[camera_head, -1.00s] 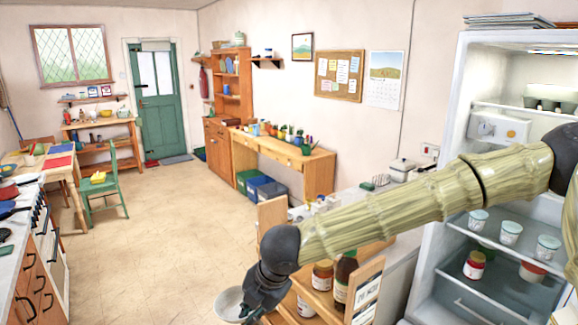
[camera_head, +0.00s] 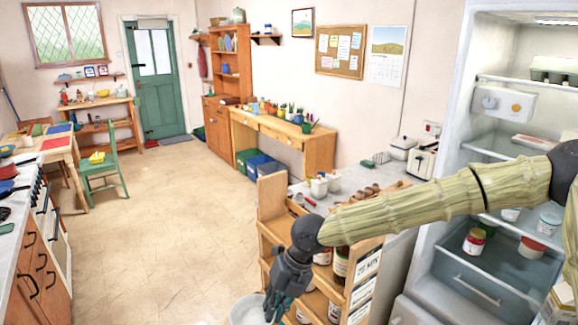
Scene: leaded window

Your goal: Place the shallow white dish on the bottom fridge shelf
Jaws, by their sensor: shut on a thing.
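My gripper (camera_head: 272,306) is shut on the rim of the shallow white dish (camera_head: 246,311), low in the picture. The dish is cut off by the bottom edge, and the fingers cover its right side. The open fridge (camera_head: 452,175) stands at the right. Its bottom shelf (camera_head: 503,262) is above a clear drawer and holds a red-and-white jar (camera_head: 474,242) and a red-and-white tub (camera_head: 530,249). Bare shelf shows between and in front of them. My arm hides part of the shelf above.
A wooden rack (camera_head: 272,215) with jars and bottles stands close beside my gripper, between it and the fridge. A counter with a toaster (camera_head: 423,160) lies behind my arm. Open floor (camera_head: 170,235) lies to the left.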

